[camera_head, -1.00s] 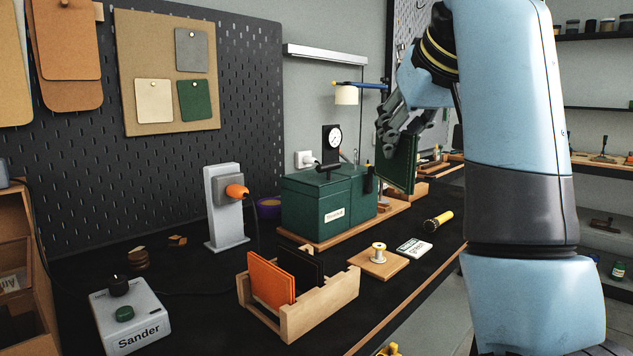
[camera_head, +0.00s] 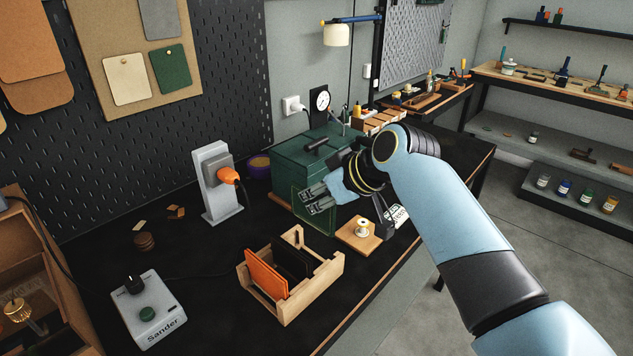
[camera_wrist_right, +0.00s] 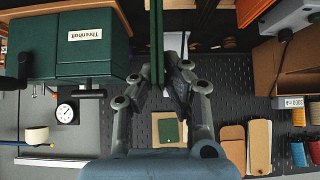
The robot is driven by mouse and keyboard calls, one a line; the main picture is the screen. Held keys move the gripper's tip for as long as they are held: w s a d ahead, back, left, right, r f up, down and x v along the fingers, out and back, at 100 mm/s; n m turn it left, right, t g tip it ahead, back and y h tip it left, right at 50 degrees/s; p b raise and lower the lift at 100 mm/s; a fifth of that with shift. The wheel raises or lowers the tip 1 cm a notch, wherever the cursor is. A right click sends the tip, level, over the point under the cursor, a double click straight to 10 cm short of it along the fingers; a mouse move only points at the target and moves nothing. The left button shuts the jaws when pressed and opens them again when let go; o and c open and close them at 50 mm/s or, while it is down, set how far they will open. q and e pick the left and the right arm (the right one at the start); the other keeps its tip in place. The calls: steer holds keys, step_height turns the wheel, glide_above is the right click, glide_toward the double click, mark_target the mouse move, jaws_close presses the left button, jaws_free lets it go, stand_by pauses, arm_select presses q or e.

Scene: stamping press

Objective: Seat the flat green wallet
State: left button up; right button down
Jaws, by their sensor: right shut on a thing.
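The flat green wallet (camera_head: 302,206) is held upright in my right gripper (camera_head: 318,199), in front of the green press box, above the bench and behind the rack. In the right wrist view the wallet (camera_wrist_right: 157,35) shows edge-on as thin green bars between the gripper's fingers (camera_wrist_right: 167,75). The wooden rack (camera_head: 318,287) stands at the front of the bench. It holds an orange wallet (camera_head: 266,275) and a black wallet (camera_head: 291,260) upright, with room right of the black one. My left gripper is not in view.
The green press (camera_head: 312,150) with its gauge (camera_head: 322,100) stands behind the wallet. A wooden board with a spool (camera_head: 361,230) lies right of the rack.

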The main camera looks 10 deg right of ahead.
mark_target(307, 221)
stand_by(0.3)
steer(key=shift+s+f, duration=0.1)
steer(key=shift+f, duration=0.05)
steer(key=shift+f+b, duration=1.25)
steer(key=shift+f, duration=0.95)
steer(key=shift+r, duration=0.1)
steer(key=shift+p, duration=0.55)
steer(key=shift+f+b, duration=1.75)
steer(key=shift+f, duration=0.7)
